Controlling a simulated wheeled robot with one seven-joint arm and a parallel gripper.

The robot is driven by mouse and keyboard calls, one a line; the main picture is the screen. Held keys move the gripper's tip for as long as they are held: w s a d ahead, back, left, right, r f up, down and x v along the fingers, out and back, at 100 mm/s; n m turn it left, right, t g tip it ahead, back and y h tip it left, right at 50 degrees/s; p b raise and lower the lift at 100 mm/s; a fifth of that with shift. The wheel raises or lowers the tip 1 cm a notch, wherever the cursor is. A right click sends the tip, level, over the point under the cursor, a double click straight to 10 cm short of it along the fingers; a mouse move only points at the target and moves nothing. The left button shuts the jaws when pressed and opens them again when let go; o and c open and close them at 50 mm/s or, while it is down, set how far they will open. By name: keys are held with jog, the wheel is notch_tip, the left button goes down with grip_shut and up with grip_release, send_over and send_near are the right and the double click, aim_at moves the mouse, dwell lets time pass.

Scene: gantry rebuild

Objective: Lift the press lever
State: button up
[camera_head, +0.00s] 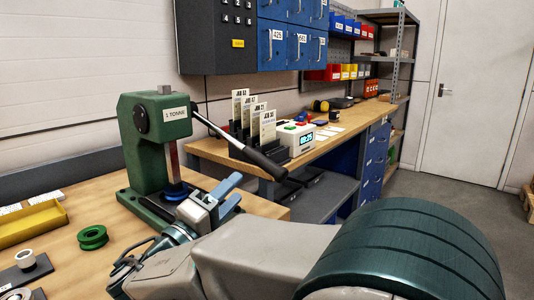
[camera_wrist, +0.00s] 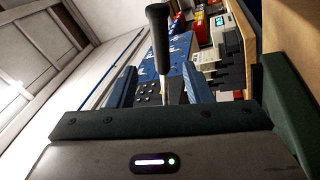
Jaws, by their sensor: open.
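The green arbor press (camera_head: 143,142), marked "1 TONNE", stands on the wooden bench at the left. Its lever (camera_head: 211,127) slopes down to the right from the press head and ends in a black grip (camera_head: 263,161). My gripper (camera_head: 238,190) is open and empty, with blue fingers, below and left of the grip in the head view. In the wrist view the lever's black grip (camera_wrist: 158,35) and silver rod (camera_wrist: 164,90) appear between my two fingers (camera_wrist: 158,72). The fingers look apart from the lever; the depth gap is hard to tell.
A green ring (camera_head: 93,237) and a yellow tray (camera_head: 30,222) lie on the near bench. Behind the lever, a rack of job cards (camera_head: 267,128) and a white device with a display (camera_head: 294,139) stand on the far bench. Blue wall cabinets (camera_head: 290,45) hang above.

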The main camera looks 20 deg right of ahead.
jog(key=x, duration=1.3)
jog(key=shift+d, duration=0.15)
grip_shut()
